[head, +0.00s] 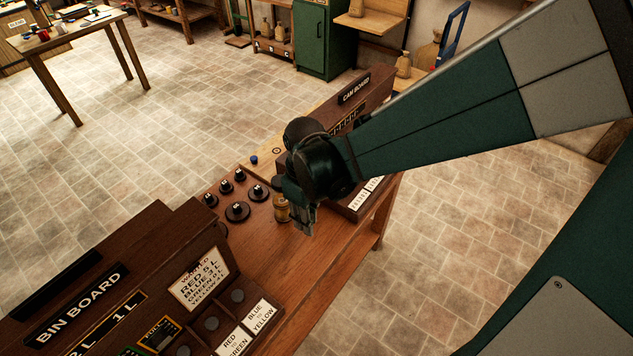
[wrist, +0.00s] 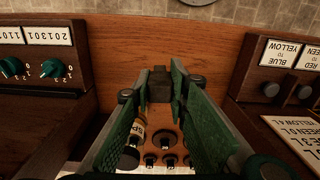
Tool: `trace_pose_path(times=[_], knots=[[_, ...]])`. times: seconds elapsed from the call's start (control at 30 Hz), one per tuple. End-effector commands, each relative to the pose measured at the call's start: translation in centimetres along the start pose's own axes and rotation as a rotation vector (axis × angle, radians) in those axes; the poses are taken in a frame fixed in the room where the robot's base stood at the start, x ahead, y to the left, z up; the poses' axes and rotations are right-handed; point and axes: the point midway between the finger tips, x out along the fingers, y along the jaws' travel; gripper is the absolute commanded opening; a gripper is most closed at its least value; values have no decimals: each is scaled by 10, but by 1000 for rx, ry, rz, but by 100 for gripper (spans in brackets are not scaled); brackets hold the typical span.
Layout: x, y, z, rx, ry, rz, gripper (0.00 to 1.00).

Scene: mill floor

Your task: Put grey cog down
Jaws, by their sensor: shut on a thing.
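My gripper (head: 304,224) is over the wooden bench (head: 275,262), between the bin board and the cam board. In the wrist view its green fingers (wrist: 160,90) close on a small dark grey piece (wrist: 160,84), which I take to be the grey cog. It shows almost edge-on, and no teeth can be made out. Bare bench wood shows beyond it. I cannot tell whether it touches the bench. In the head view the gripper hides most of it.
Several dark round pieces with knobs (head: 238,211) stand on the bench left of my gripper. A small labelled bottle (head: 281,208) stands close beside it. The bin board (head: 165,262) is at front left, the cam board (head: 372,82) behind. Bare bench lies in front.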

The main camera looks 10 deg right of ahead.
Motion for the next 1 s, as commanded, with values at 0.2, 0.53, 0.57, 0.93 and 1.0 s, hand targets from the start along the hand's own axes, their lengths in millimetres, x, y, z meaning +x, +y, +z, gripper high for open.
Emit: trace_pose_path(times=[0.2, 0.53, 0.57, 0.93, 1.0], knots=[[-1, 41, 6, 28, 0, 0, 9], [0, 71, 13, 46, 0, -1, 9], [0, 72, 13, 47, 0, -1, 9], [1, 73, 13, 47, 0, -1, 9], [1, 73, 13, 47, 0, -1, 9]])
